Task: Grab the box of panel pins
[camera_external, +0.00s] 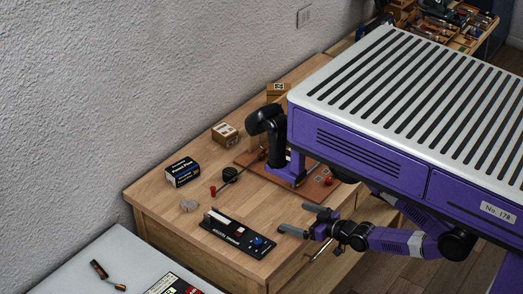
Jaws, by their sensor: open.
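The box of panel pins (182,171) is a small dark blue and black box with white lettering. It sits on the wooden desk near its left edge, towards the wall. My gripper (304,222) is open and empty at the desk's front edge, to the right of and nearer than the box. A wide stretch of desk lies between them, and they do not touch. The lettering is too small to read with certainty.
A grey round piece (189,205), a black round item (230,174) and a cardboard box (225,134) stand around the box. A reddish-brown board (303,191) lies to the right.

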